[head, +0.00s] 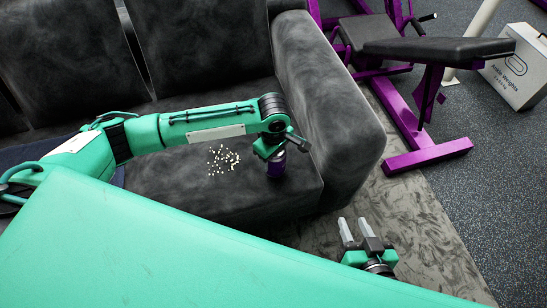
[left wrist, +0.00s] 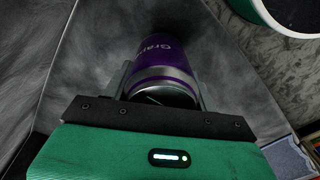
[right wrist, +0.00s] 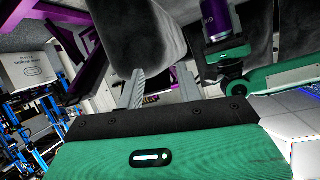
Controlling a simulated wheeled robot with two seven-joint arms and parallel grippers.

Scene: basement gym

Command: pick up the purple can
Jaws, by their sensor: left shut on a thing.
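The purple can (head: 276,166) is at the front right of the sofa seat in the head view, upright under my left gripper (head: 276,150). In the left wrist view the can (left wrist: 161,62) lies between the two fingers, with "Gra" lettering and a silver end towards the camera. My left gripper is shut on it. I cannot tell whether the can's base touches the seat. In the right wrist view the can (right wrist: 220,20) also shows beside my left gripper. My right gripper (head: 354,229) is open and empty, in front of the sofa and low to the right.
The dark grey sofa (head: 210,55) has its armrest (head: 330,90) just right of the can. Small white bits (head: 223,159) lie on the seat left of the can. A purple weight bench (head: 420,110) and a white box (head: 518,68) stand on the floor at the right.

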